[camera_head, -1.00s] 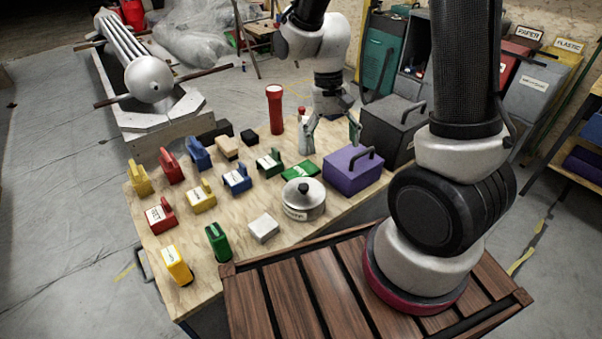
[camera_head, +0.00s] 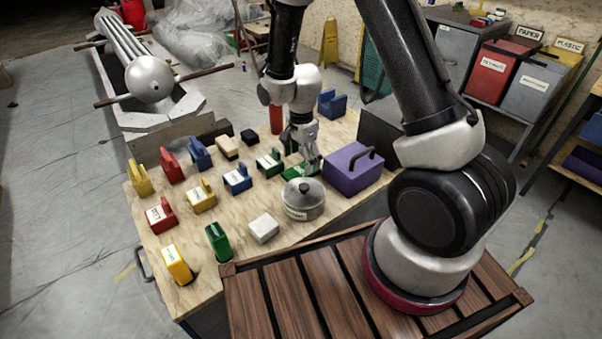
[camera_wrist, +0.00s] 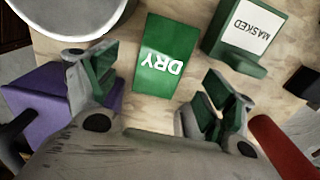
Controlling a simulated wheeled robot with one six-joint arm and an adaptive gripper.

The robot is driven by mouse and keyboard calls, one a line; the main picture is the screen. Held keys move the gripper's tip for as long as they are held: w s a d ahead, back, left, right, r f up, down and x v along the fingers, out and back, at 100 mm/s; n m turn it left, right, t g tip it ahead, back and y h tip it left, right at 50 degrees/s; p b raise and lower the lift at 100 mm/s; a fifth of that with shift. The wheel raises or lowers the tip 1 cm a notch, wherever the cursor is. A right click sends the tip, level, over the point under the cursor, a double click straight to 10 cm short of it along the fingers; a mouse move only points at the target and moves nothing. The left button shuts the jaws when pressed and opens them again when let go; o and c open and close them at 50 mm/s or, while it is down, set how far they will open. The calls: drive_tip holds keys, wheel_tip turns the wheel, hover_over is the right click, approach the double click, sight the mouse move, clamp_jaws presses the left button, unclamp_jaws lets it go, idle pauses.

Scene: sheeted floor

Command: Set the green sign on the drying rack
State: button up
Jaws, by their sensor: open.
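The green sign (camera_head: 292,173) lies flat on the plywood table (camera_head: 185,222), just behind the silver lidded pot. In the wrist view it is a green plate (camera_wrist: 168,55) with white "DRY" lettering, upside down. My gripper (camera_head: 308,160) is low over the sign from above. In the wrist view my gripper (camera_wrist: 160,88) is open, with one green-padded finger on each side of the sign's near end and bare table between fingers and sign. It holds nothing. I cannot make out for certain which thing is the drying rack.
The silver pot (camera_head: 303,200) and purple box (camera_head: 352,168) stand close by. A green "MASKED" block (camera_head: 270,163) is beside the sign, and a red cylinder (camera_head: 277,118) behind. Several coloured blocks fill the left of the table.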

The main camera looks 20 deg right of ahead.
sight(301, 171)
wheel_tip(301, 171, down, 4)
drive_tip(key=shift+w+f, duration=0.1)
drive_tip(key=shift+w, duration=0.05)
drive_tip(key=c, duration=1.1)
